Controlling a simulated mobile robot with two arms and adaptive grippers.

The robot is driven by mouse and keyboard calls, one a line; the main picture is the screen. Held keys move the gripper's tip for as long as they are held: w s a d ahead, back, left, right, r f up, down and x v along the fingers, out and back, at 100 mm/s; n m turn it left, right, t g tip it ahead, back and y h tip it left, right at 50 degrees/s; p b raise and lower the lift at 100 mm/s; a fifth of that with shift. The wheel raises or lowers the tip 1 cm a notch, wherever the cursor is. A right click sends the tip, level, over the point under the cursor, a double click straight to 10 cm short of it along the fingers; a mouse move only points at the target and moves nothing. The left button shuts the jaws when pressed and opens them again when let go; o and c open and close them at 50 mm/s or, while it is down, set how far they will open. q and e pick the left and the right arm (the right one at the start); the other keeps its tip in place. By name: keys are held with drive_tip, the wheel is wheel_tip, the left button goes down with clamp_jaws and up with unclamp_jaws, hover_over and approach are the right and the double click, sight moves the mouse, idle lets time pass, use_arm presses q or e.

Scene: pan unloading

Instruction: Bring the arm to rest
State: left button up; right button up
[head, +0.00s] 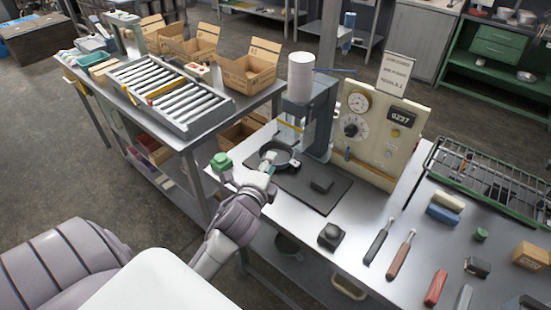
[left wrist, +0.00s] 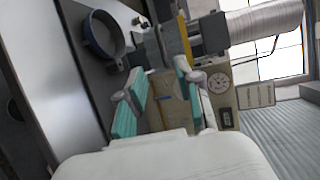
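A small dark pan (head: 277,157) sits at the press stand on the workbench. It also shows at the upper left of the left wrist view (left wrist: 103,34), apart from my fingers. My left gripper (head: 268,171) is just in front of the pan in the head view and covers part of it. In the left wrist view my left gripper (left wrist: 160,92) has its two teal-padded fingers spread, with nothing between them. My right gripper does not show.
The press (head: 310,110) with its white cylinder stands behind the pan. A control panel (head: 383,130) is to its right. A green button (head: 221,160) is left of my gripper. Tools and blocks lie on the right of the bench. A roller table (head: 170,95) stands at left.

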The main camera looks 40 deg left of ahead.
use_arm(q)
drive_tip(key=s+d+f+n+g+h, duration=0.2)
drive_tip(key=s+d+f+n+g, duration=0.2)
drive_tip(key=s, duration=0.4)
drive_tip(key=s+d+f+n+g+h, duration=0.2)
drive_tip(key=s+d+f+n+g, duration=0.25)
drive_tip(key=s, duration=0.35)
drive_tip(key=s+d+f+n+g+h, duration=0.1)
drive_tip(key=s+d+f+n+g, duration=0.3)
drive_tip(key=s, duration=0.4)
wheel_tip(320, 180, down, 32)
drive_tip(key=s+f+b, duration=0.1)
drive_tip(key=s+b, duration=0.1)
drive_tip(key=b, duration=0.4)
drive_tip(key=s+a+f+g+b, duration=0.1)
drive_tip(key=s+a+f+b, duration=0.1)
drive_tip(key=s+f, duration=1.3)
wheel_tip(320, 180, down, 3)
drive_tip(key=shift+s+f+g+b, duration=0.2)
drive_tip(key=shift+s+g+b, duration=0.15)
drive_tip(key=shift+b, duration=0.35)
